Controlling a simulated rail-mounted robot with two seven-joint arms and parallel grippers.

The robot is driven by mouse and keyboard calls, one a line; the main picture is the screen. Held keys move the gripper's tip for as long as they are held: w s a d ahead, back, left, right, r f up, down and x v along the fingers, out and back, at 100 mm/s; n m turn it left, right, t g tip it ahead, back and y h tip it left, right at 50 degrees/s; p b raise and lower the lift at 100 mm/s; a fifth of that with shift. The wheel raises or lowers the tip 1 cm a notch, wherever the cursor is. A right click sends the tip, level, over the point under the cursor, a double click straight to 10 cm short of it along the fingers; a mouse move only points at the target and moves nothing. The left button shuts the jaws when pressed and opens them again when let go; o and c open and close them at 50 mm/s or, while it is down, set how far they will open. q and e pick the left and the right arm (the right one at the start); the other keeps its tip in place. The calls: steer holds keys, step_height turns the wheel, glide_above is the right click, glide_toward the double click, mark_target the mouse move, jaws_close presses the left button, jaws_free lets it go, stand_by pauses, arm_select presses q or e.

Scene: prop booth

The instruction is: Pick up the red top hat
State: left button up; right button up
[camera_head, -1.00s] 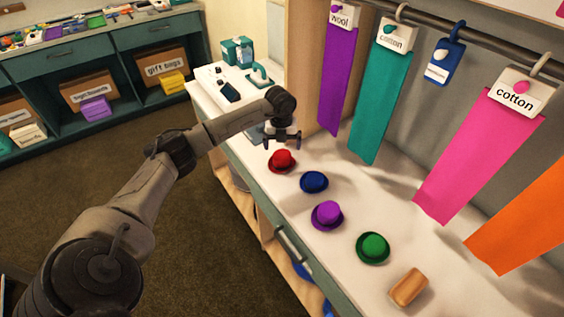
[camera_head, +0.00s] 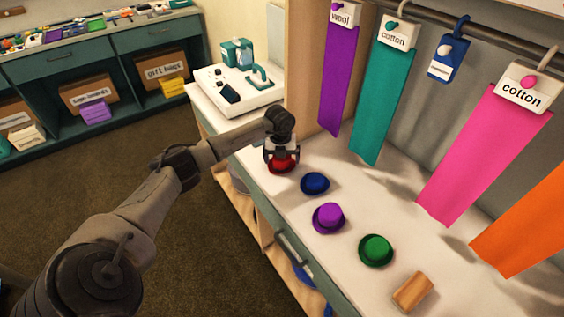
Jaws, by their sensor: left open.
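The red top hat (camera_head: 281,166) sits on the white counter (camera_head: 335,245) at the far end of a row of hats. My left gripper (camera_head: 282,160) is lowered right over it, with its open fingers pointing down at the hat's sides. The gripper hides the upper part of the hat, and I cannot tell whether the fingers touch it. My right gripper is out of view.
A blue hat (camera_head: 315,183) lies close by, then a purple hat (camera_head: 328,217), a green hat (camera_head: 376,250) and a tan block (camera_head: 413,292). Fabric strips hang from a rail (camera_head: 470,28) along the right.

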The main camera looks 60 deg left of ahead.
arm_select(q)
steer(key=shift+c, duration=0.5)
steer(key=c, duration=0.9)
steer(key=shift+r, duration=0.1)
steer(key=shift+r+p, duration=0.35)
steer(key=shift+r, duration=0.45)
step_height(320, 180, up, 2)
steer(key=shift+r+p, duration=0.1)
steer(key=shift+p, duration=0.2)
steer(key=shift+s+d+p, duration=0.15)
steer(key=shift+s+p, duration=0.55)
steer(key=shift+s, duration=2.3)
steer(key=shift+s+d+p, duration=0.2)
steer(key=shift+s+p, duration=0.5)
steer(key=shift+s, duration=2.25)
steer(key=shift+s+d+p, duration=0.15)
steer(key=shift+s+p, duration=0.55)
steer(key=shift+s, duration=2.3)
steer(key=shift+f, duration=0.2)
